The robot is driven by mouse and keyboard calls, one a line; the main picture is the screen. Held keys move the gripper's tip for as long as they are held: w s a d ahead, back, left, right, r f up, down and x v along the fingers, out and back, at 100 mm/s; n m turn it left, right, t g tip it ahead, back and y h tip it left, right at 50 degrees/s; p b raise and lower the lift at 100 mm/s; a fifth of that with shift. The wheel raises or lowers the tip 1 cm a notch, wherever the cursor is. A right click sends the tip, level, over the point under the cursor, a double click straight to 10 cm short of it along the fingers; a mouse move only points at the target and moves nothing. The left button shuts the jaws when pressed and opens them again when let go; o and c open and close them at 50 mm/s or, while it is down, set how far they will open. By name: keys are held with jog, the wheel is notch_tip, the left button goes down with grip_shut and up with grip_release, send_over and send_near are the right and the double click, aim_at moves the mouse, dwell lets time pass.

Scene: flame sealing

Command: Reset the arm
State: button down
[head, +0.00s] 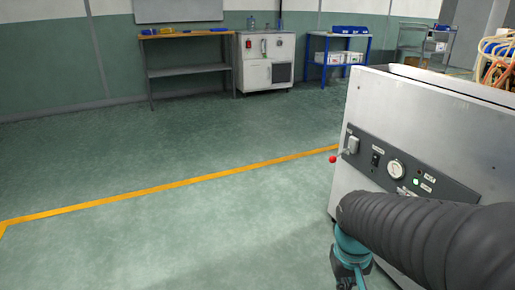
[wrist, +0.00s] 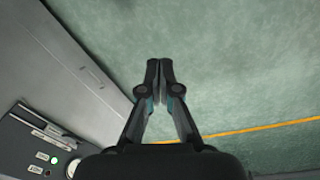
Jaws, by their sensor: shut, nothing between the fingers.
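In the wrist view my gripper (wrist: 159,70) has its two dark fingers together, with nothing between them. It points over bare green floor, beside the grey cabinet. In the head view my arm, in a black ribbed sleeve, crosses the lower right in front of the cabinet. My gripper's fingertips cannot be made out in the head view.
The grey cabinet (head: 436,112) stands close at the right, with a control panel (head: 365,150), a gauge and a red-knobbed lever (head: 333,159). A yellow floor line (head: 165,187) crosses open floor. A workbench (head: 187,72), white unit (head: 266,75) and blue cart (head: 336,65) stand at the back wall.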

jog(key=s+a+r+t+p, duration=0.1)
jog(key=s+r+t, duration=0.1)
jog(key=r, duration=0.4)
jog(key=s+a+r+t+p, duration=0.1)
jog(key=s+a+r+t, duration=0.1)
jog(key=r, duration=0.5)
jog(key=shift+s+t+y, duration=0.4)
jog(key=shift+s+t, duration=0.1)
